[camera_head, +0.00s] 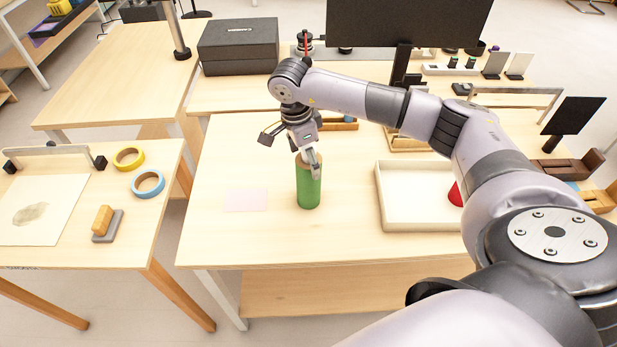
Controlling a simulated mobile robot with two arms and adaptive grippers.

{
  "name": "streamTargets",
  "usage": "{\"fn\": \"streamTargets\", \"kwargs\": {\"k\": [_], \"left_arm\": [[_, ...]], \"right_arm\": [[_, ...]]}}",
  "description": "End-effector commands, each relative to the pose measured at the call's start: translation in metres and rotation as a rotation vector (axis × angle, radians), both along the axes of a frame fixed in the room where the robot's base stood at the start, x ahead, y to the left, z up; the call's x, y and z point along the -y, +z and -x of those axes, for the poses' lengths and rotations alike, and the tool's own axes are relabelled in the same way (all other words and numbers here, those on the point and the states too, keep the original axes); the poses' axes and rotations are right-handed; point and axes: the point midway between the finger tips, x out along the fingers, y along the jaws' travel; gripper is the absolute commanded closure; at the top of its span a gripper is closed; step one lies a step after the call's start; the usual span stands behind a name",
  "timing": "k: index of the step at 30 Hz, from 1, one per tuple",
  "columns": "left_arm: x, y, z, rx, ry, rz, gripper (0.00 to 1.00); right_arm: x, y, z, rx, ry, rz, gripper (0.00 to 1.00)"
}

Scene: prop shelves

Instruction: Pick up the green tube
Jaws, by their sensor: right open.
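The green tube (308,190) stands upright on the light wooden table, left of the white tray. It has a brown rim at its top. My right gripper (311,167) is at the tube's top, pointing down, with its fingers open. One finger shows in front of the tube's upper edge; the picture does not show clearly where the other finger is. My left gripper is not in view.
A shallow white tray (421,226) with a red object (455,195) stands right of the tube. A pale pink sheet (246,200) lies flat to the left. A black box (238,46) and a dark monitor (406,22) stand behind. The table front is clear.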

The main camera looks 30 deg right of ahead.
Motion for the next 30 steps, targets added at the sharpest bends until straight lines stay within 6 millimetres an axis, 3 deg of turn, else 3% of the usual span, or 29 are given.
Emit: {"fn": "streamTargets", "kwargs": {"k": [1, 6, 14, 30], "left_arm": [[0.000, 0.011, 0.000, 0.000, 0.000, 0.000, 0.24], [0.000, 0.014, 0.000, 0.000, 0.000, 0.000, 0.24], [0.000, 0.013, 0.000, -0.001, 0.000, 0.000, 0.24], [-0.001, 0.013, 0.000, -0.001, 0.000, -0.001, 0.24]], "right_arm": [[0.001, -0.004, 0.004, -0.004, -0.001, 0.001, 0.22], [0.004, -0.024, 0.003, -0.001, -0.002, 0.000, 0.22], [0.004, -0.028, 0.002, 0.001, -0.001, 0.000, 0.22], [0.004, -0.027, 0.002, 0.001, -0.001, -0.001, 0.58]]}}
